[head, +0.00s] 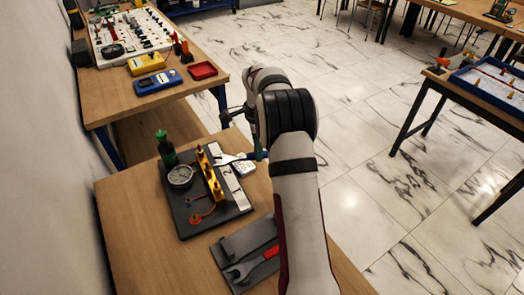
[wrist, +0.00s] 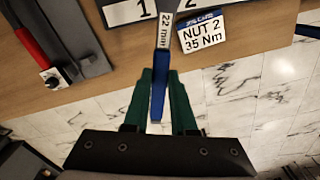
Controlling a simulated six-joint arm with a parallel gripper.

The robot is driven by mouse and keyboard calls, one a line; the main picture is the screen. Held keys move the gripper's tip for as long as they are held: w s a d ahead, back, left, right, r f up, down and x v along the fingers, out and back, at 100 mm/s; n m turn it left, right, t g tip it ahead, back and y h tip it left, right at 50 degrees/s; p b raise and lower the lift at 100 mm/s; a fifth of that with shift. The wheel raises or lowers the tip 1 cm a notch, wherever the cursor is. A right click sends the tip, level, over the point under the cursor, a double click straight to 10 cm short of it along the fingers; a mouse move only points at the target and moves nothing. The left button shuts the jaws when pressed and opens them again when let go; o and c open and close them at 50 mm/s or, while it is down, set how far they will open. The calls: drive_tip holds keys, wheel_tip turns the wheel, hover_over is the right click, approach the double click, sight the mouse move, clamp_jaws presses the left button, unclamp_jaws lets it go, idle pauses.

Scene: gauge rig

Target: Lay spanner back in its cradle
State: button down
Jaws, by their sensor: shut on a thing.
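My gripper (wrist: 160,76) has green fingers shut on the blue handle of a spanner (wrist: 158,98). The spanner bears a white "22 mm" label and points away from the gripper, its far end out of the wrist view. In the head view the pale spanner (head: 232,158) reaches left from my gripper (head: 258,154) to the yellow block (head: 207,172) on the gauge rig; whether it touches a nut is too small to tell. The grey cradle (head: 232,243) lies nearer on the bench, with a red-handled spanner (head: 258,261) in it. My arm hides its right part.
The dark rig base (head: 192,226) carries a round gauge (head: 180,176), a green bottle (head: 166,148) and white numbered plates (head: 235,187). A "NUT 2 35 Nm" card (wrist: 203,34) lies beside the rig. Bare bench (head: 135,225) shows on the left; the bench edge is near my gripper.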

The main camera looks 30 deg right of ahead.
drive_tip(key=s+a+r+n, duration=0.5)
drive_tip(key=a+r+n, duration=0.2)
drive_tip(key=a+n, duration=0.2)
drive_tip(key=s+a+r+n, duration=0.5)
drive_tip(key=a+r+n, duration=0.25)
drive_tip(key=n, duration=0.25)
drive_tip(key=s+d+f+m, duration=0.2)
drive_tip(key=d+f+m, duration=0.1)
drive_tip(key=f+m, duration=0.4)
drive_tip(key=s+d+f+m, duration=0.3)
drive_tip(key=d+f+m, duration=0.1)
drive_tip(key=f+m, duration=0.3)
wheel_tip(320, 180, down, 2)
drive_tip(key=shift+s+d+f+m, duration=0.1)
drive_tip(key=shift+s+d+m, duration=0.1)
drive_tip(key=shift+m, duration=0.1)
drive_tip(key=shift+f, duration=0.1)
drive_tip(key=shift+f, duration=2.6)
drive_tip(key=shift+f, duration=0.8)
drive_tip(key=c, duration=0.7)
unclamp_jaws()
